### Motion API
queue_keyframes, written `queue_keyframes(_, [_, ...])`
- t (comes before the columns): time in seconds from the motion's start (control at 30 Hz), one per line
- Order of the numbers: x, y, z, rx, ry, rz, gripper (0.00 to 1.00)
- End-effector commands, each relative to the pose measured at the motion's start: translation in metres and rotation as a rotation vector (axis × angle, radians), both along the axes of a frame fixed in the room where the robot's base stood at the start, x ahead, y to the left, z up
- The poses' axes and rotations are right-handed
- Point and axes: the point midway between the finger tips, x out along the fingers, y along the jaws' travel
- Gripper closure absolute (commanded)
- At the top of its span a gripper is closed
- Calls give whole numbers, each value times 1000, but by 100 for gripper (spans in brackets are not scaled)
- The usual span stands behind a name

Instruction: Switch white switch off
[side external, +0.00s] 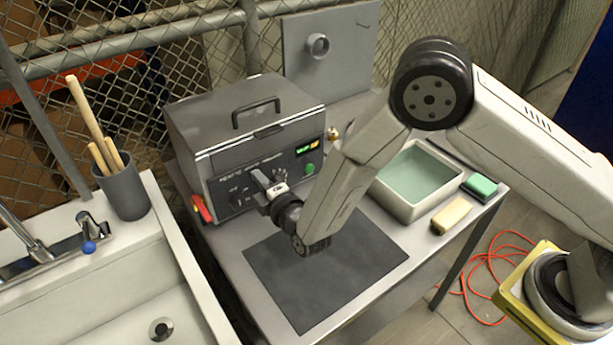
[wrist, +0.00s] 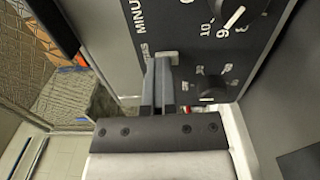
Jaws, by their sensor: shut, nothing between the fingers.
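The grey machine (side external: 245,125) stands on the metal table with its dark control panel facing the arm. In the wrist view the panel (wrist: 190,25) fills the upper middle. A small pale block (wrist: 169,56), which looks like the white switch, sits on the panel right at my fingertips; I cannot tell its position or whether the fingers touch it. My gripper (wrist: 160,62) is shut and empty, fingers side by side and pointing at the panel. In the side view my gripper (side external: 262,182) is in front of the panel's lower part and hides some of it.
A dial with a white pointer (wrist: 235,17) and a small knob (wrist: 208,95) are right of my fingers. A green button (side external: 309,168) is on the panel's right. A dark mat (side external: 325,275) lies in front; a water-filled tub (side external: 418,180) stands right, a sink left.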

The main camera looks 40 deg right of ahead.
Motion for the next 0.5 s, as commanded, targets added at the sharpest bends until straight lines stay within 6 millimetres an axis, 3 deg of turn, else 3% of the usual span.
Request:
queue_keyframes(0.03, [8, -1, 7, 10, 9, -6, 100])
queue_keyframes(0.5, [11, -2, 13, 10, 34, -6, 100])
